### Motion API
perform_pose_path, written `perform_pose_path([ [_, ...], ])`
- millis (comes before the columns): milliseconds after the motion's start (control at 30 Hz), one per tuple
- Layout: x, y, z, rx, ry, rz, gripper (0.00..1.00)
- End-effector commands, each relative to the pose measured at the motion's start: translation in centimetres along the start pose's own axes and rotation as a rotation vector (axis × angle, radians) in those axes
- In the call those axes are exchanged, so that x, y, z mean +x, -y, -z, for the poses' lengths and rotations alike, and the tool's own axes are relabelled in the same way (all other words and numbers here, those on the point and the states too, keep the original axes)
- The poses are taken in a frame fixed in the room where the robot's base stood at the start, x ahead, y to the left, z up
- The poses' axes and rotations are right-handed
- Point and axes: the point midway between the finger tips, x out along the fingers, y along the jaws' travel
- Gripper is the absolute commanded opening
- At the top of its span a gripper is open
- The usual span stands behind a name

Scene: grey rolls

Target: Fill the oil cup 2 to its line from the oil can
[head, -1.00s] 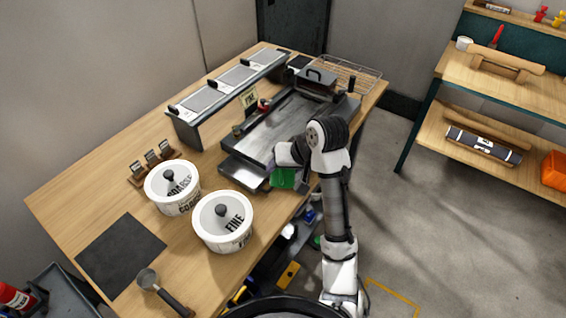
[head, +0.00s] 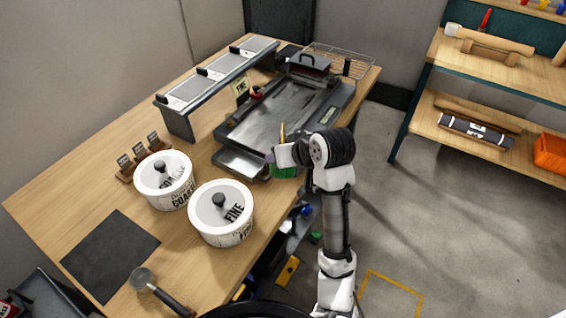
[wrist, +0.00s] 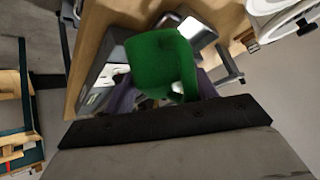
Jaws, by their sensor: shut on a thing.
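My gripper (wrist: 165,92) is shut on a green oil can (wrist: 160,60), which fills the middle of the wrist view. In the head view the green can (head: 285,172) shows below my wrist, at the table's right edge beside the machine's front tray. A thin yellow spout (head: 283,131) rises just above my wrist, roughly upright. The flat grey machine (head: 290,118) has a small red part (head: 256,93) on its left side, near a "FINE" card (head: 240,88). I cannot make out oil cup 2 or its line.
White "COARSE" (head: 165,187) and "FINE" (head: 222,222) tubs, a dark mat (head: 110,256) and a scoop (head: 142,279) occupy the table (head: 60,200) at left and front. A shelf unit (head: 480,95) stands right, across open floor.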

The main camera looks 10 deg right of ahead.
Motion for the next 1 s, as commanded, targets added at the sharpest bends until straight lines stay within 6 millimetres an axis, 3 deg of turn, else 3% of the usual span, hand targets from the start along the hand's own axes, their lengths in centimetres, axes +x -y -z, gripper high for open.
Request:
perform_pose_path([
  [67,0.6,-0.2,-0.6,-0.018,-0.040,-0.009,0.37],
  [600,1.6,-0.7,0.3,-0.147,-0.339,-0.060,0.37],
  [1000,1.5,-0.8,1.0,-0.190,-0.440,-0.078,0.37],
])
